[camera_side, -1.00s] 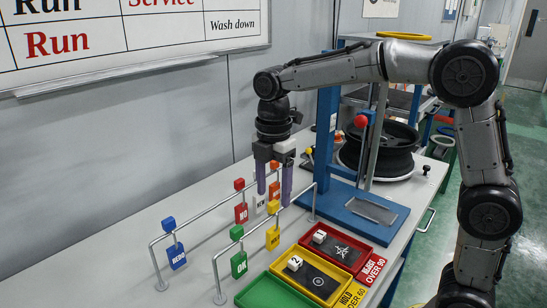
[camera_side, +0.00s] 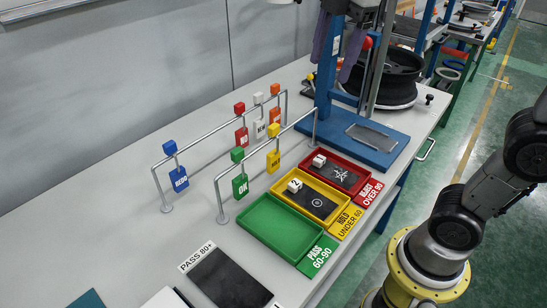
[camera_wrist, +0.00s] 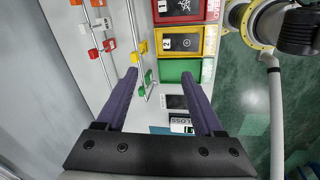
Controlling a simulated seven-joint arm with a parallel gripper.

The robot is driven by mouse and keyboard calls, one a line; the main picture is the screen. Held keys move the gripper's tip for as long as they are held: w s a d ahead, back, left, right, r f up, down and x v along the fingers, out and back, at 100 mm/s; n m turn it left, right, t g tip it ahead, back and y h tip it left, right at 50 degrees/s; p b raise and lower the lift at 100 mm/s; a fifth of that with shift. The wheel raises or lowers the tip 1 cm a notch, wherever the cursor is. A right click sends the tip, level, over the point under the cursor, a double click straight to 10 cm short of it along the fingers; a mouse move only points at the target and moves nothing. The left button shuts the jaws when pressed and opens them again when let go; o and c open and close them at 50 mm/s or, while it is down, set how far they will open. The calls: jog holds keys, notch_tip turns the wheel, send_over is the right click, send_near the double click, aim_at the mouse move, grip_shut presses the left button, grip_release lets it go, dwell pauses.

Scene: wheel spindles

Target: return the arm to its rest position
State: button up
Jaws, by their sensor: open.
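My gripper (camera_wrist: 162,98) is open and empty in the wrist view, its two purple fingers spread wide above the table. The yellow ring at my base (camera_side: 430,275) shows at the lower right, with part of my arm.
Two rails with coloured tags (camera_side: 240,185) stand on the table. Green (camera_side: 258,238), yellow (camera_side: 340,198) and red (camera_side: 368,172) trays lie beside them; white numbered blocks lie in the yellow and red ones. A black wheel (camera_side: 400,75) stands behind the blue stand (camera_side: 385,158).

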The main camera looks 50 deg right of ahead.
jog(key=s+d+f+m+t, duration=0.1)
jog(key=s+f+m+t, duration=0.2)
jog(key=s+f+m, duration=0.9)
jog(key=f+m, duration=0.2)
jog(key=m, duration=0.2)
jog(key=shift+d, duration=0.35)
